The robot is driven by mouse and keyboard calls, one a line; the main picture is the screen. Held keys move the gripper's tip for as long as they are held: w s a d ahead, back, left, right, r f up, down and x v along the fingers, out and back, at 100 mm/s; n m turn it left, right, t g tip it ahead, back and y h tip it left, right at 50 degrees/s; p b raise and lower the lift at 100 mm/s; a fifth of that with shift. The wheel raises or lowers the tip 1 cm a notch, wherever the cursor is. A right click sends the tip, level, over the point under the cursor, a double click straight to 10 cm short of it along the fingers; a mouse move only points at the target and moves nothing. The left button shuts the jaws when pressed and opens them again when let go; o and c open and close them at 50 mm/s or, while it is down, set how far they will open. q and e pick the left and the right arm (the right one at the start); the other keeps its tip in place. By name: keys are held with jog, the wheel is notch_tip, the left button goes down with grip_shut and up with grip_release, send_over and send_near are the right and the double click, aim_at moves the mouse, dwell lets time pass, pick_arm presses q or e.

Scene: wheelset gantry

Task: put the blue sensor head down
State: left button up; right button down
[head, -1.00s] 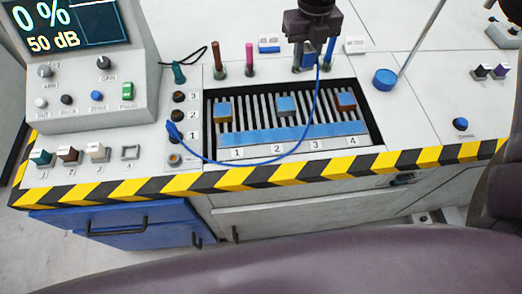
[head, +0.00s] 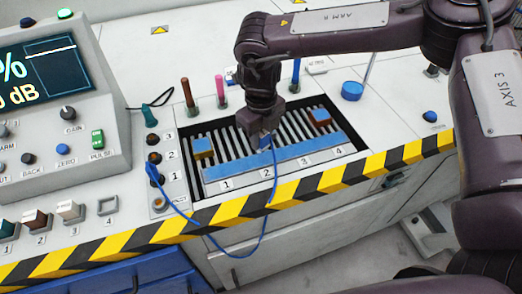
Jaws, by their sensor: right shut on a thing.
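My right gripper (head: 263,135) comes down from above over the grated tray (head: 358,146) and is shut on the blue sensor head (head: 265,141). The gripper hides most of the sensor head; a little blue shows at the fingertips. It is over the column marked 2. I cannot tell whether it touches what is below. A blue cable (head: 268,200) runs from it, loops over the striped front edge, and goes to the sockets at the left. My left gripper is not in view.
A yellow block with a blue top (head: 202,148) stands above number 1, and a red-brown one (head: 320,118) above number 4. Coloured probes (head: 188,95) stand behind the tray. A blue round knob (head: 352,90) is at right. A control console (head: 60,110) fills the left.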

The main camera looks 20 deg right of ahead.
aim_at(261, 159)
jog(key=shift+f, duration=0.8)
notch_tip(261, 159, down, 4)
jog(key=shift+f, duration=0.1)
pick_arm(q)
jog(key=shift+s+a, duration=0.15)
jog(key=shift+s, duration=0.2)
pick_arm(e)
jog(key=shift+f, duration=0.1)
jog(key=c, duration=1.6)
grip_release()
jog(key=shift+f, duration=0.1)
jog(key=o, duration=0.5)
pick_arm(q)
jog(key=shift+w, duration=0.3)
